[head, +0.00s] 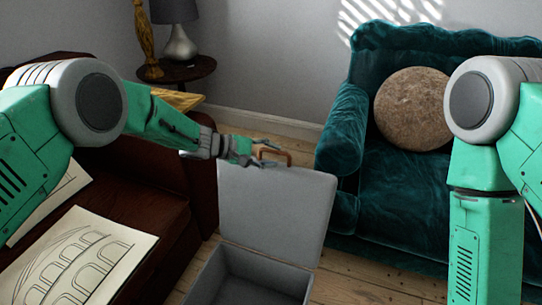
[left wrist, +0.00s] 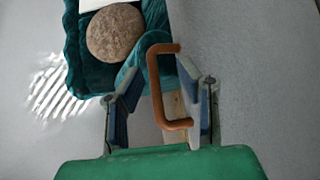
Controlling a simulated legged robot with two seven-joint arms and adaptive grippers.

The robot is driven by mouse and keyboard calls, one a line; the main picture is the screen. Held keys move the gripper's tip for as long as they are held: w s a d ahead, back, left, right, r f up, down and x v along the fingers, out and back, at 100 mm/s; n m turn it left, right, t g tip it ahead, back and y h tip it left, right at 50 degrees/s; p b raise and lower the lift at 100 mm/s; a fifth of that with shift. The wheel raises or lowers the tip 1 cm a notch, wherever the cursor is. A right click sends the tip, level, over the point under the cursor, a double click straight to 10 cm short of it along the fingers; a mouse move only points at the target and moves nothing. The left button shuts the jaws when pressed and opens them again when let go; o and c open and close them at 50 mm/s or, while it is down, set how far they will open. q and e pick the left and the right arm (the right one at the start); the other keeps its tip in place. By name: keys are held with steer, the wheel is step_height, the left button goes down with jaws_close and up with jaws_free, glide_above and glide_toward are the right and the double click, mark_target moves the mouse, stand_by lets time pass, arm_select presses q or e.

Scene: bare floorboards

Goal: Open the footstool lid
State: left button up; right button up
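The footstool is a grey box (head: 203,280) low in the middle of the head view. Its grey lid (head: 275,212) stands up, roughly upright, and the box's hollow inside shows. A brown-orange handle (head: 273,152) sits at the lid's upper edge; it is also large in the left wrist view (left wrist: 156,90). My left gripper (head: 262,152) is at the handle.
A teal armchair (head: 400,190) with a round brown cushion (head: 412,108) stands behind on the right. A side table (head: 178,70) with a lamp stands behind. Bare floorboards (head: 365,280) show at front right.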

arm_select(q)
steer(key=shift+f, duration=0.1)
steer(key=shift+a, duration=0.2)
steer(key=v, duration=1.1)
steer(key=shift+a, duration=0.25)
steer(key=shift+s, duration=0.15)
